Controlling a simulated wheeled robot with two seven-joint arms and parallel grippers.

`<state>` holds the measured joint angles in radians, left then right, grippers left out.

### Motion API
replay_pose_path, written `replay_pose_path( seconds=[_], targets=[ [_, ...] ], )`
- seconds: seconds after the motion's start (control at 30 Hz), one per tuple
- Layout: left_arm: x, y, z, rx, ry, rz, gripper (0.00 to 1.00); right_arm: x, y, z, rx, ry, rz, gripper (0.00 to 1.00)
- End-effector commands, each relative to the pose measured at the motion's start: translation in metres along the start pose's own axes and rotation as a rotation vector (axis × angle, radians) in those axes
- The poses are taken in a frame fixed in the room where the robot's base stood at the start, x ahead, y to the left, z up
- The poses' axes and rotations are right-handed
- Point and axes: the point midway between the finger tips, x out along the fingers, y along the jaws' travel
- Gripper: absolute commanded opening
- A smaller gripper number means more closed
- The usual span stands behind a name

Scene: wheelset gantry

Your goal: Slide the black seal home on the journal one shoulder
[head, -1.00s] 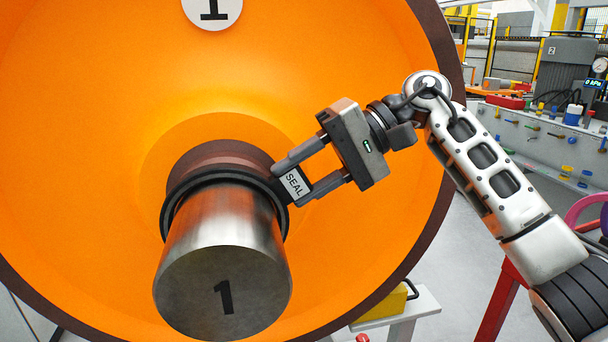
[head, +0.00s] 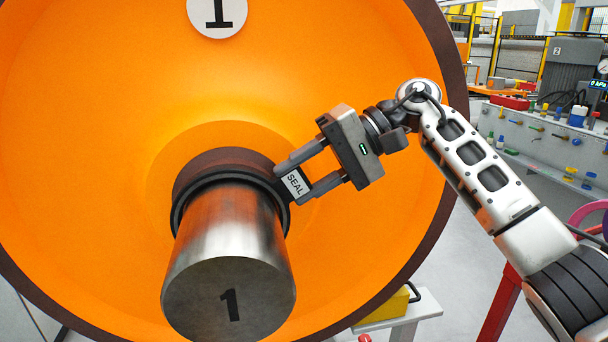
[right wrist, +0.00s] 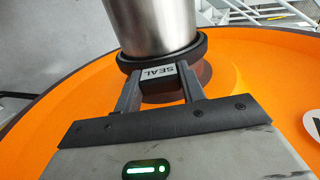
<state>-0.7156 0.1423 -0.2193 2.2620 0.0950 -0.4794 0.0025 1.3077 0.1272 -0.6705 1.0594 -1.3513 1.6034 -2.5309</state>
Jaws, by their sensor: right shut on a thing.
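The black seal (head: 177,216) is a ring around the steel journal one (head: 226,225), whose end face is marked 1. A brown shoulder (head: 225,160) shows just behind the ring, towards the orange wheel. I cannot tell whether ring and shoulder touch. My right gripper (head: 297,184) is shut on the seal's tab, which is labelled SEAL, at the ring's right side. The right wrist view shows the tab between both fingers (right wrist: 160,82) and the ring (right wrist: 192,50) around the journal (right wrist: 152,22). The ring's far side is hidden. My left gripper is not in view.
The orange wheel (head: 340,90) with a dark rim fills the space behind the journal. A yellow box (head: 385,306) sits on a white stand below right. A bench (head: 540,135) with small coloured parts stands at the far right.

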Motion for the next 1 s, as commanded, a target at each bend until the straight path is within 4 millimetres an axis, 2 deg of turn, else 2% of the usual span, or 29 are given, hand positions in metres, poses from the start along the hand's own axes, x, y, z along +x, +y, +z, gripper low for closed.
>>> replay_pose_path(
  seconds=[0.23, 0.27, 0.33, 0.37, 0.73, 0.8, 0.87, 1.0],
  targets=[
    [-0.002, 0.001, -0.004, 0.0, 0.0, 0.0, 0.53, 0.0, -0.002, -0.006, -0.002, 0.0, -0.001, 0.14],
    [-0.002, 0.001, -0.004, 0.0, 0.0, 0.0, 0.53, 0.0, -0.002, -0.006, -0.002, 0.0, -0.001, 0.43],
    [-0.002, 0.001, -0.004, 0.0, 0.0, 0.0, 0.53, 0.0, -0.001, -0.006, -0.002, 0.001, -0.001, 0.62],
    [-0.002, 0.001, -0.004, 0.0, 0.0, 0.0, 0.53, 0.0, -0.001, -0.006, -0.002, 0.001, -0.001, 0.65],
    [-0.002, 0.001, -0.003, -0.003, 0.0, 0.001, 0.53, 0.0, 0.001, -0.006, 0.0, 0.0, 0.002, 0.65],
    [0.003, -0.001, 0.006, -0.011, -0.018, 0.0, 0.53, 0.0, 0.001, -0.006, 0.0, 0.0, 0.001, 0.65],
    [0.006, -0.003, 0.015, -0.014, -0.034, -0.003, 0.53, -0.013, 0.001, -0.007, 0.002, 0.004, 0.002, 0.65],
    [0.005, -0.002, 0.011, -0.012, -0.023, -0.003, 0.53, -0.046, 0.0, -0.007, 0.001, 0.006, 0.001, 0.65]
  ],
)
